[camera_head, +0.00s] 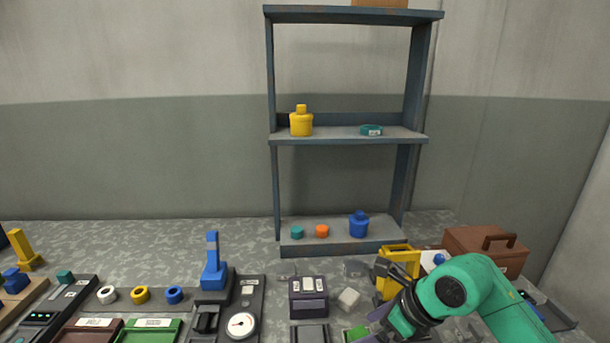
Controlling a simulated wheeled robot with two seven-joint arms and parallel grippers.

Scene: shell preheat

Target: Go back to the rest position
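My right arm comes in from the lower right, green with dark joints. My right gripper (384,312) is low over the bench, left of the green wrist, close to a yellow frame-like piece (398,258). Its fingers are small and partly hidden by the wrist, so I cannot tell whether they are open or shut, or whether they touch anything. My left gripper and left arm are not in view.
A shelf unit (347,140) stands behind the bench, holding a yellow bottle (301,123) and a blue bottle (359,225). A blue upright device (213,268), a dial gauge (241,325), a dark box (308,298) and a brown case (487,248) crowd the bench. The air at left is free.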

